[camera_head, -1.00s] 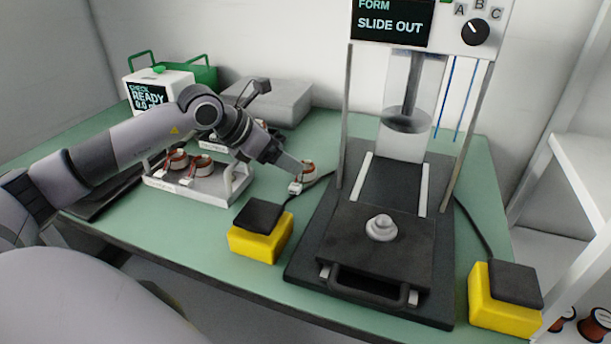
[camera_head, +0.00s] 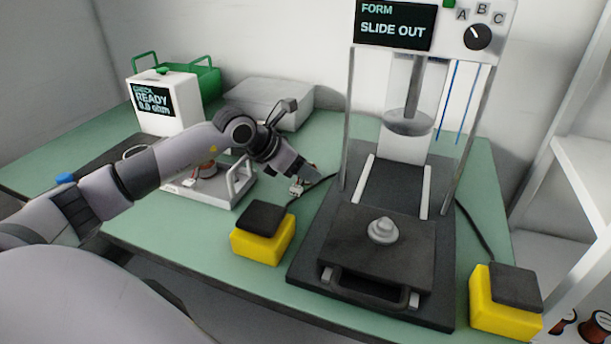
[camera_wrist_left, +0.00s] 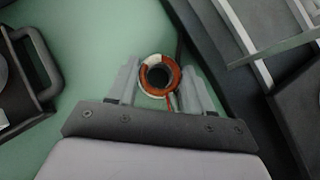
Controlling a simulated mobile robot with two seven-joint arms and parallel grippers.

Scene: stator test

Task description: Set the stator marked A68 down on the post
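My left gripper (camera_head: 306,178) is shut on a stator, a copper-wound ring with a white part. In the left wrist view the stator (camera_wrist_left: 147,87) sits between the fingertips (camera_wrist_left: 160,82), its open bore facing the camera. In the head view the fingers hide most of it; a small pale connector (camera_head: 297,187) shows below them. No A68 mark is legible. The post (camera_head: 383,231) is a bare, stepped, light-grey stub on the dark slide plate of the press. My gripper is left of the press, behind the post and apart from it. My right gripper is not in view.
The press (camera_head: 345,262) reads "SLIDE OUT"; its uprights stand right of my gripper. A yellow button box (camera_head: 262,245) stands front left of the press, another (camera_head: 500,312) at right. A handled stator tray (camera_head: 215,199) lies left, partly behind my arm. A cable runs near the gripper.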

